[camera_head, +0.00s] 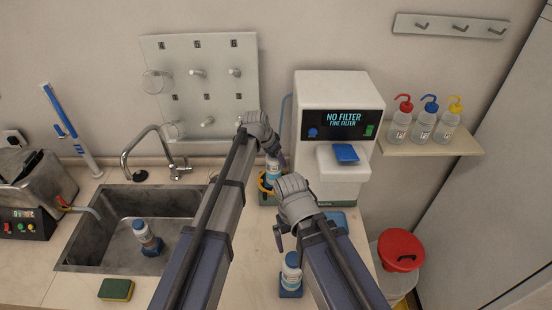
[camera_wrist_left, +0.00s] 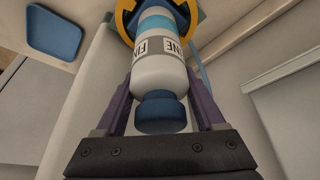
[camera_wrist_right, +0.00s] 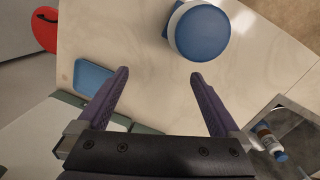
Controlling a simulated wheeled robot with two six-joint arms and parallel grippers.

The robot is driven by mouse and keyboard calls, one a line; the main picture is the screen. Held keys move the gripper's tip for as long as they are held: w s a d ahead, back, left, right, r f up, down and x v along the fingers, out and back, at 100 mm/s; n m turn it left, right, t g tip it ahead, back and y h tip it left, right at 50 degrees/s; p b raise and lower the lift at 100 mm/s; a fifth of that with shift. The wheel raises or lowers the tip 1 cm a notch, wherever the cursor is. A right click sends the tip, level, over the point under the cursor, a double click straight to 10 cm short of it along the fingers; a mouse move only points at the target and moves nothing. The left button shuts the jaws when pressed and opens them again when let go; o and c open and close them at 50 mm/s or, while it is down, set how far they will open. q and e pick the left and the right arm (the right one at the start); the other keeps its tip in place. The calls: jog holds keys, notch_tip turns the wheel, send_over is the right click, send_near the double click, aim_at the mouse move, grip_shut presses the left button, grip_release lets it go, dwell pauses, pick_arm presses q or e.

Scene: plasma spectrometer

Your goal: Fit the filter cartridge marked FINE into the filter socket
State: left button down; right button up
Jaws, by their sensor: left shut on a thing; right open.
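The cartridge marked FINE (camera_wrist_left: 158,72) is white with a grey label band, a light blue band and a dark blue end. My left gripper (camera_wrist_left: 161,98) is shut on it, with a finger on each side. Its far end is at the yellow ring of the filter socket (camera_wrist_left: 126,22); how deep it sits I cannot tell. In the head view the FINE cartridge (camera_head: 272,171) is partly hidden by my left gripper (camera_head: 276,155), beside the yellow ring (camera_head: 263,183). My right gripper (camera_wrist_right: 158,76) is open and empty, short of a blue-ended cartridge (camera_wrist_right: 201,32) on the counter.
The spectrometer (camera_head: 312,160) shows "NO FILTER / FINE FILTER". A blue tray (camera_wrist_right: 92,80) lies on the counter. A red-lidded bin (camera_head: 400,248) stands at right. Glassware hangs on the wall rack; wash bottles line a shelf.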

pick_arm(q)
jog(key=shift+f+b, duration=0.85)
jog(key=shift+f, duration=0.05)
grip_release()
jog(key=p+v, duration=0.7)
jog(key=v, duration=0.1)
dwell(0.3)
jog(key=shift+d+f, duration=0.1)
jog(key=shift+f, duration=0.05)
